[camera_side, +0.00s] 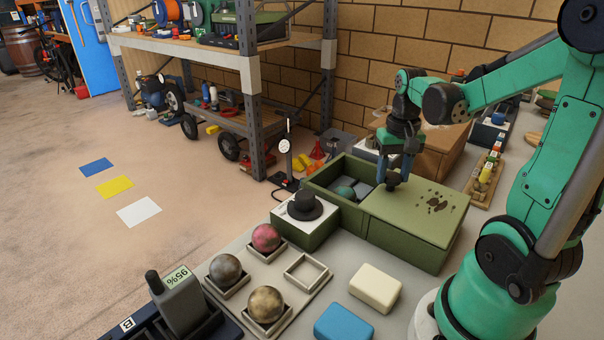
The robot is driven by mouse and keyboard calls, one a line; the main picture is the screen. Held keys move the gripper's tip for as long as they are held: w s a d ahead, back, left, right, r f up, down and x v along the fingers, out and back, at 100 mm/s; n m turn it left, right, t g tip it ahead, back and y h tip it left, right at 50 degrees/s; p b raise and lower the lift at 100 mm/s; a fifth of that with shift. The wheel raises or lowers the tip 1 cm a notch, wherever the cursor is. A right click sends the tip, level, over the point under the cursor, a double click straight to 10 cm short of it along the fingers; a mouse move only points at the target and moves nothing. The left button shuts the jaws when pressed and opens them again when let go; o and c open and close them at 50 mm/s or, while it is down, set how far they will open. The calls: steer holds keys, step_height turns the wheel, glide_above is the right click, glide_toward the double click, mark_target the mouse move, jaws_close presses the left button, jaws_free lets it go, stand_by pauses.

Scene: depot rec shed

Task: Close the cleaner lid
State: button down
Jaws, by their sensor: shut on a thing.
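The cleaner is a green box (400,246) in the middle right of the side view. Its flat green lid (410,212), with dark blotches, covers the right part. The left part is open, and a dark green ball (345,192) shows inside. My gripper (392,182) points down at the lid's left edge, beside the opening. It is shut on what seems to be a small dark handle on the lid, mostly hidden by the fingers. A lower green block with a white top and a black round knob (304,204) adjoins the box on the left.
A tray (272,272) in front holds a red ball (266,237), a grey ball (225,270), a brown ball (266,304) and one empty square holder (306,272). Cream (375,287) and blue (343,325) blocks lie to its right. A brown box (435,150) stands behind the cleaner.

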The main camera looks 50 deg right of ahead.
steer(key=w, duration=1.4)
steer(key=shift+c, duration=1.7)
jaws_free()
steer(key=shift+r, duration=2.8)
steer(key=s+a+n+t, duration=0.3)
steer(key=s+a+n, duration=0.1)
steer(key=a, duration=0.4)
steer(key=s+a+f+n+t, duration=0.1)
steer(key=s+a+n+t, duration=0.3)
steer(key=a, duration=0.5)
steer(key=shift+s+a+n, duration=0.25)
steer(key=shift+s+n, duration=0.2)
steer(key=shift+n, duration=0.05)
